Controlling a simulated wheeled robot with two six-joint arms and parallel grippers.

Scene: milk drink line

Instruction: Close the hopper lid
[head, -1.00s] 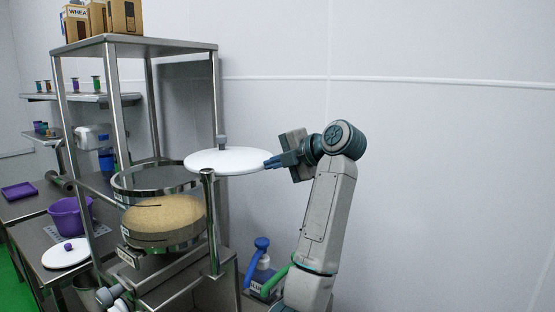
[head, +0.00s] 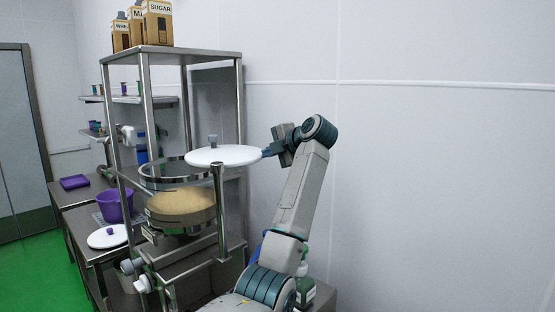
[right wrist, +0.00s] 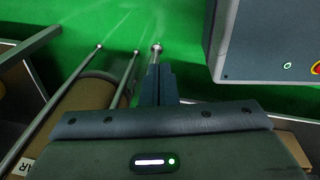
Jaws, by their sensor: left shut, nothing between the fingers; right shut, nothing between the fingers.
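The hopper (head: 180,209) is a round, steel-rimmed vessel filled with beige powder, standing in the steel frame. Its lid (head: 225,157), a flat white disc with a grey knob, sits level above the rim and off to the right, beside an upright steel post. It overlaps the right part of the opening in the picture; the left part is uncovered. My left gripper (head: 267,152) is shut, with its fingertips at the lid's right edge; I cannot tell whether they touch. My right gripper (right wrist: 158,85) is shut and empty in the right wrist view, away from the lid.
Cartons (head: 157,22) stand on the frame's top shelf. A purple bowl (head: 115,205) and another white lid (head: 107,237) are on the left bench. The wall right of my left arm is bare. In the right wrist view, steel rods (right wrist: 122,80) and a dark box (right wrist: 265,45) flank the right gripper.

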